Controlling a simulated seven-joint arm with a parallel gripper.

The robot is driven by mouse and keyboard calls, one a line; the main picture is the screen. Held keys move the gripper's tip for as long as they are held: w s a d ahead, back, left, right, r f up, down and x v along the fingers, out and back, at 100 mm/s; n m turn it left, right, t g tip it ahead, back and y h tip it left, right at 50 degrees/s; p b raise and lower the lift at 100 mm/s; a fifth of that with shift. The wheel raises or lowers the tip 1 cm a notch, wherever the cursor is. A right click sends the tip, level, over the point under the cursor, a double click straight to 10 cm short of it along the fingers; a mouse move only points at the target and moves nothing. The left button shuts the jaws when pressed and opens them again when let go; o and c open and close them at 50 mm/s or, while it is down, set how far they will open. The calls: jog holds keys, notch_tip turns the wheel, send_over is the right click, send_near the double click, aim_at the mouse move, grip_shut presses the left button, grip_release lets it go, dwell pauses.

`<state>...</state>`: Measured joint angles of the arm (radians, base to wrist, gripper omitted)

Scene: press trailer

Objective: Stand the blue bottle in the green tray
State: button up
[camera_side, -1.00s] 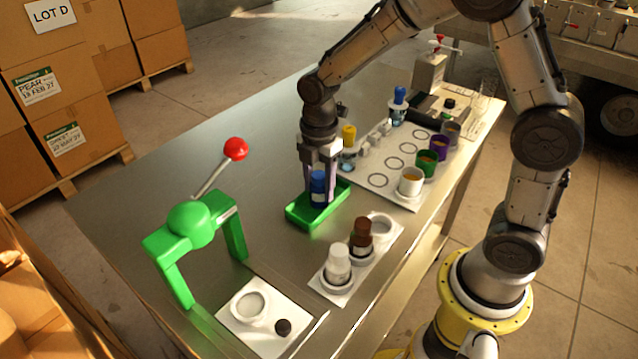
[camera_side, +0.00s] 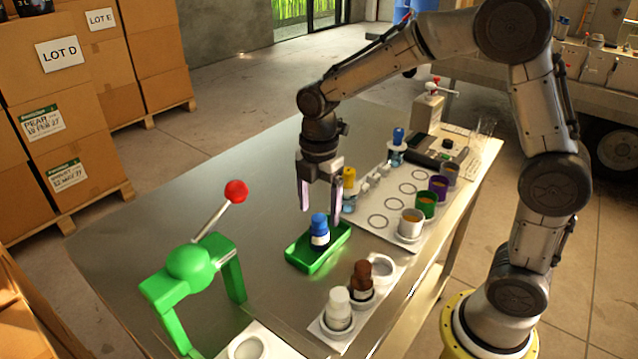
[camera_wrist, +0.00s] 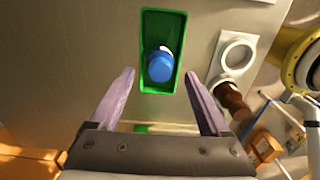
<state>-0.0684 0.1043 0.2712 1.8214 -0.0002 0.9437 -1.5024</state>
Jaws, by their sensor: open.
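The blue bottle (camera_side: 320,231) stands upright in the green tray (camera_side: 333,252) on the metal table. The wrist view shows the blue cap (camera_wrist: 161,64) from above, inside the walls of the green tray (camera_wrist: 151,21). My gripper (camera_side: 320,205) is open and empty above the tray, its two fingers apart and clear of the bottle.
A green press (camera_side: 190,265) with a red-knobbed lever stands at the left. A white holder with a white bottle (camera_side: 338,308) and a brown bottle (camera_side: 361,280) is in front. A white board with several cups (camera_side: 411,222) lies behind right.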

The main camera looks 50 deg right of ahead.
notch_tip(320, 180, up, 7)
jog(key=shift+s+f, duration=0.1)
jog(key=shift+f, duration=0.05)
jog(key=s+d+r+m+t, duration=0.1)
jog(key=s+m+t, duration=0.1)
jog(key=s+m, duration=0.7)
jog(key=s+d+r+m+t, duration=0.1)
jog(key=s+m+t, duration=0.2)
jog(key=s+m, duration=0.6)
jog(key=shift+s+d+r+t, duration=0.25)
jog(key=shift+s+r+t, duration=0.1)
jog(key=shift+s, duration=0.6)
